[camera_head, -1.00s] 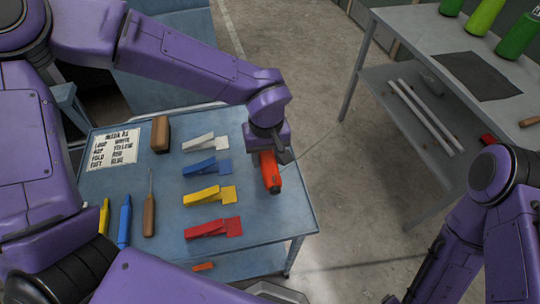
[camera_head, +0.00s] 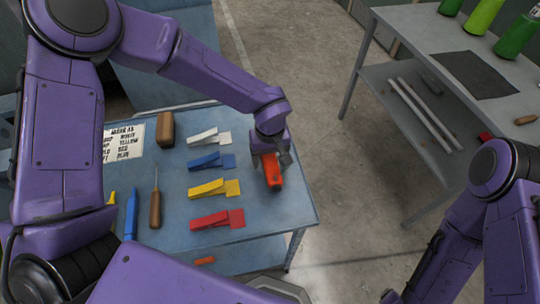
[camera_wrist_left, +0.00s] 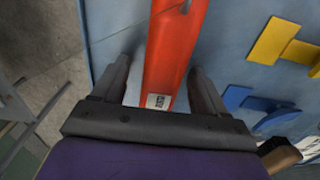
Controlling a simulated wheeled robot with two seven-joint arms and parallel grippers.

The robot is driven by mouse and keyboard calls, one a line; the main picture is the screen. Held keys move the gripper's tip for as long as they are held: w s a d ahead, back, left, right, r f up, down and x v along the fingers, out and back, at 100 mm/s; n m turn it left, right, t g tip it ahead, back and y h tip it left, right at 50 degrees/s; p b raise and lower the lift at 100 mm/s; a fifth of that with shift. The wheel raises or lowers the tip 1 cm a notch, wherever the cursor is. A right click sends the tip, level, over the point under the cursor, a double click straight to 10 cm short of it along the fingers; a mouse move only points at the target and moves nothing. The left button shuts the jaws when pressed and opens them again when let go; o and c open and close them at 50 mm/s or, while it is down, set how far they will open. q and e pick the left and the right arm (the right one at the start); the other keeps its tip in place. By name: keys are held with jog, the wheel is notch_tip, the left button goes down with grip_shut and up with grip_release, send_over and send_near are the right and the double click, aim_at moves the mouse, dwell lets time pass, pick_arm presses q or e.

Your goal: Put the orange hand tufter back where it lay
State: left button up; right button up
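The orange hand tufter (camera_head: 272,172) is at the right end of the blue table (camera_head: 290,215), right of the row of coloured pieces. It seems to rest on the tabletop. My left gripper (camera_head: 270,158) is above it with a finger on each side. In the left wrist view the tufter (camera_wrist_left: 172,50) runs between the fingers of the left gripper (camera_wrist_left: 165,85), with blue table showing in gaps on both sides, so the gripper is open around it. The tufter's far end is cut off there. My right arm shows at the right; its gripper is out of frame.
White (camera_head: 210,137), blue (camera_head: 212,161), yellow (camera_head: 214,188) and red (camera_head: 217,219) pieces line up left of the tufter. A brown block (camera_head: 165,130), a wooden-handled awl (camera_head: 155,208) and a written sheet (camera_head: 124,141) lie farther left. A grey shelf table (camera_head: 410,40) stands at right.

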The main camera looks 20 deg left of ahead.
aim_at(270, 157)
pick_arm(q)
jog(key=shift+s+r, duration=0.1)
jog(key=shift+r, duration=0.15)
notch_tip(270, 157, up, 12)
jog(key=b, duration=0.1)
dwell(0.4)
